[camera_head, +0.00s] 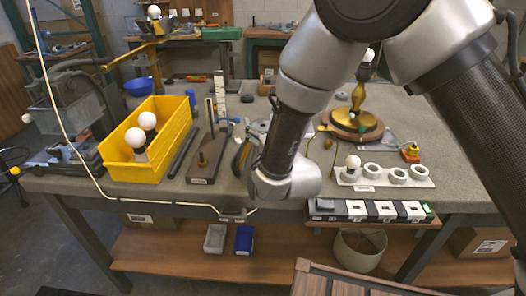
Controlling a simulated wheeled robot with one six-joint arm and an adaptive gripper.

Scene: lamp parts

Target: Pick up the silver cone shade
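I cannot make out a silver cone shade in this view. My arm reaches down from the top right, and its silver joint is low over the front middle of the workbench (420,192). My gripper cannot be made out, so its state and what it may hold do not show. A brass lamp base (352,125) stands on the bench behind the arm, with a white bulb at its top. A beige drum-shaped shade (359,250) is on the wooden lower shelf. Part of the bench is hidden behind the arm.
A yellow bin (165,165) with white bulbs stands at left. A white rack (400,178) with round holders and one bulb is at front right. A switch strip (368,210) runs along the front edge. A cable crosses the left side. Small grey and blue bins (244,240) sit below.

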